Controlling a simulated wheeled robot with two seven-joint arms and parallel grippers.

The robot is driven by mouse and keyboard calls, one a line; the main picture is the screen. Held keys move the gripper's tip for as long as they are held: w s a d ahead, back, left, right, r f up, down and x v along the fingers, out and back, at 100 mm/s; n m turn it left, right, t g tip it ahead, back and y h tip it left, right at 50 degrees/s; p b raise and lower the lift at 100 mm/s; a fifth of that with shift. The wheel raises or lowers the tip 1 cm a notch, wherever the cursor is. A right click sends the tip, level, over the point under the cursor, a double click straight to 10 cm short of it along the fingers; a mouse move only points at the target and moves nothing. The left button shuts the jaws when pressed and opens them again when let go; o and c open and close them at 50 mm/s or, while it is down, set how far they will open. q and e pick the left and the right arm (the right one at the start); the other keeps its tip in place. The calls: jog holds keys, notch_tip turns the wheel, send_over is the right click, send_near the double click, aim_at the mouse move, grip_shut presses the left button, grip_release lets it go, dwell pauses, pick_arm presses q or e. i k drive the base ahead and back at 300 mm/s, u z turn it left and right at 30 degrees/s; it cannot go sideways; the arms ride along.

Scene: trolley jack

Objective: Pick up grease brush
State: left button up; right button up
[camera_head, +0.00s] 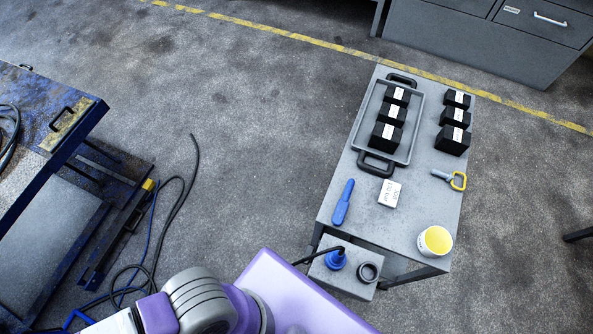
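A long blue tool (343,203) lies on the grey trolley top (411,208), near its left edge. It is narrow at the far end and wider at the near end, and looks like the grease brush, though no bristles can be made out. An open tub with yellow contents (435,240), perhaps grease, stands at the trolley's near right corner. Neither of my grippers is in view. Purple and grey parts of my own body show at the bottom edge.
A white box (389,194) lies right of the blue tool. A yellow-handled grey piece (457,181) lies at the right edge. A handled tray (361,141) holds black blocks; more blocks stand beside it. A lower grey box (344,284) is at the near side. A blue bench (85,108) stands left.

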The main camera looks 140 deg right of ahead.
aim_at(343, 204)
jog(key=i, duration=1)
jog(key=z, duration=5.75)
jog(key=i, duration=0.5)
jog(key=u, duration=0.05)
